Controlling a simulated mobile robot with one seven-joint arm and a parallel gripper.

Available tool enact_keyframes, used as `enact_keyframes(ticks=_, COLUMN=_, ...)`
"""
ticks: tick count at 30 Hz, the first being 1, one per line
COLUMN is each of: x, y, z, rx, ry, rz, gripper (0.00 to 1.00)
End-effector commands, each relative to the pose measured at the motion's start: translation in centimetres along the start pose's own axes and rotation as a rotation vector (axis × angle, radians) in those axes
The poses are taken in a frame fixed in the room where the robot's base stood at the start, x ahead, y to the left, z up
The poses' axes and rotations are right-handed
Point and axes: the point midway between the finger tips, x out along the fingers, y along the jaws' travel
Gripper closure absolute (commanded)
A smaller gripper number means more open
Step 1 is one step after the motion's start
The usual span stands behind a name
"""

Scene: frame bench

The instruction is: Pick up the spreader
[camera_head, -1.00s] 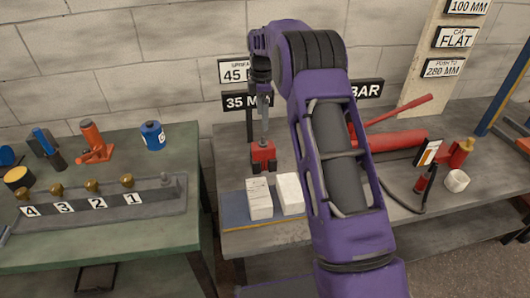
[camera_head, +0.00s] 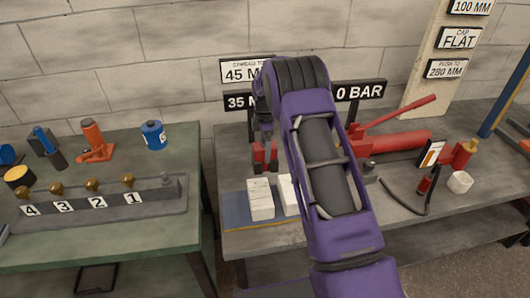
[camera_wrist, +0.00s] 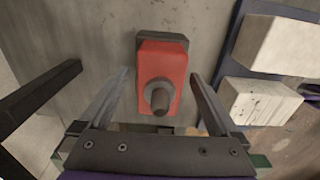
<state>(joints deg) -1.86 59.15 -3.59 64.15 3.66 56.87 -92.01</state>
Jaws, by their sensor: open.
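The spreader, a red block with a dark grey end and a round grey stub, stands on the right bench in the head view (camera_head: 259,157), behind the white blocks. It also shows in the wrist view (camera_wrist: 174,57). My gripper (camera_head: 265,136) is right over it, pointing down. In the wrist view my gripper (camera_wrist: 160,76) is open, one finger on each side of the red block, with gaps visible on both sides. I cannot tell how deep the fingers reach. My arm and fingers hide part of the spreader in the head view.
Two white blocks (camera_head: 260,198) stand just in front of the spreader on a blue strip. A red cylinder (camera_head: 395,142) and a black hose (camera_head: 405,203) lie to the right. Signs (camera_head: 360,91) stand behind. The green bench (camera_head: 150,235) is at left.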

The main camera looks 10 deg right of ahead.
Motion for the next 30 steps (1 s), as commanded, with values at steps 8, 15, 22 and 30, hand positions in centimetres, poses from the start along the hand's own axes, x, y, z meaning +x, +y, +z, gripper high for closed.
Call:
enact_keyframes(ticks=8, x=-0.01, y=0.04, z=-0.01, rx=0.0, ry=0.0, rz=0.001, gripper=0.17)
enact_keyframes(ticks=15, x=-0.04, y=0.04, z=-0.01, rx=0.0, ry=0.0, rz=0.001, gripper=0.6)
enact_keyframes(ticks=22, x=-0.05, y=0.05, z=-0.01, rx=0.0, ry=0.0, rz=0.001, gripper=1.0)
enact_keyframes(ticks=30, x=-0.31, y=0.18, z=-0.01, rx=0.001, ry=0.0, rz=0.006, gripper=1.0)
